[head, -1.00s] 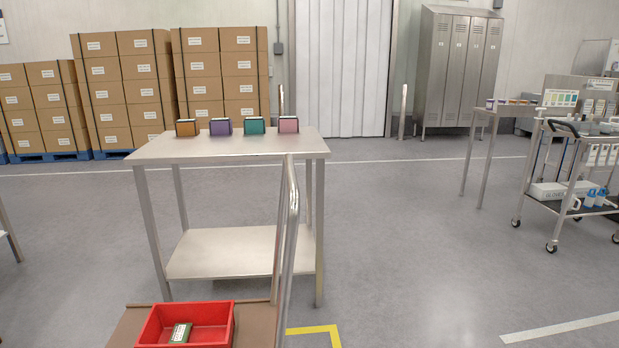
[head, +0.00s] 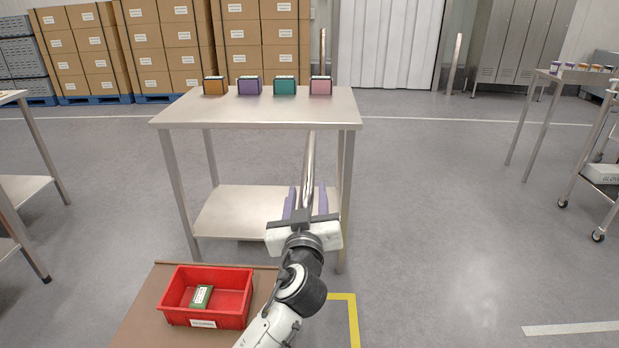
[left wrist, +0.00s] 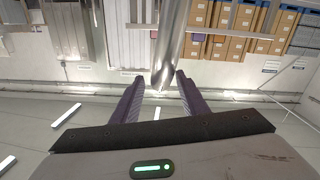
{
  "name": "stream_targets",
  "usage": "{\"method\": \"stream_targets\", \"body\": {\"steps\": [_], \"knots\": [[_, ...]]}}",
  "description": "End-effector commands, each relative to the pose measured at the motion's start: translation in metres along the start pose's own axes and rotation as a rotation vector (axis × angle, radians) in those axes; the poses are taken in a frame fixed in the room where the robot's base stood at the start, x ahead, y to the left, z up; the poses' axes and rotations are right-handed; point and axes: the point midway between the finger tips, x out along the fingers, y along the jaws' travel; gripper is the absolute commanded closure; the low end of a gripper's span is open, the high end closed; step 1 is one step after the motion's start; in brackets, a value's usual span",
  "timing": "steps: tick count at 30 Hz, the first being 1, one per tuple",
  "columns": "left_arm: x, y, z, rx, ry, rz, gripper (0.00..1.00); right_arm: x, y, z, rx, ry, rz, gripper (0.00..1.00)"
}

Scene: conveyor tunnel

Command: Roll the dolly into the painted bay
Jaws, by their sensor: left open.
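The dolly has a brown deck (head: 135,312) at the lower left and an upright metal handle (head: 309,160). A red bin (head: 232,310) holding a green box (head: 202,296) sits on the deck. The painted bay shows as a yellow line corner (head: 354,318) on the floor, right of the dolly. My left gripper (head: 307,194) is open, with its purple fingers on either side of the handle. In the left wrist view the handle (left wrist: 172,40) lies between the fingertips; I cannot tell whether they touch it. My arm hides part of the deck and bay. My right gripper is not in view.
A metal table (head: 260,108) with orange, purple, teal and pink boxes stands just behind the dolly. Another table (head: 30,185) is at the left edge. A cart (head: 598,180) stands far right. The floor right of the bay is clear.

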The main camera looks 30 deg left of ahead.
Motion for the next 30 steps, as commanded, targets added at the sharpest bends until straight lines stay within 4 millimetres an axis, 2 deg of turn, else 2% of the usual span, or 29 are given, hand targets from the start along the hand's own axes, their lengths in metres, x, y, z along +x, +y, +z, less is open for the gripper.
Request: {"method": "stream_targets", "body": {"steps": [3,9,20,21,28,30], "knots": [[0.024,0.0,-0.002,0.003,0.002,0.0,0.6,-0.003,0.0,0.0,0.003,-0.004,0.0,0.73],[0.048,0.0,-0.001,0.001,0.0,0.001,0.6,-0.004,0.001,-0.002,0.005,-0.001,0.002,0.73],[0.055,0.0,0.001,0.0,-0.002,0.001,0.6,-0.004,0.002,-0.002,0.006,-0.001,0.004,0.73],[0.055,0.0,0.001,0.0,-0.002,0.001,0.61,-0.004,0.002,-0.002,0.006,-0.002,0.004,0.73],[0.055,0.001,0.001,-0.001,-0.002,0.002,1.0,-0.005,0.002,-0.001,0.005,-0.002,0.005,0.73],[0.055,0.001,0.001,-0.001,-0.002,0.002,1.0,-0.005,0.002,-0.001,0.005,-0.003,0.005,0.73]]}}
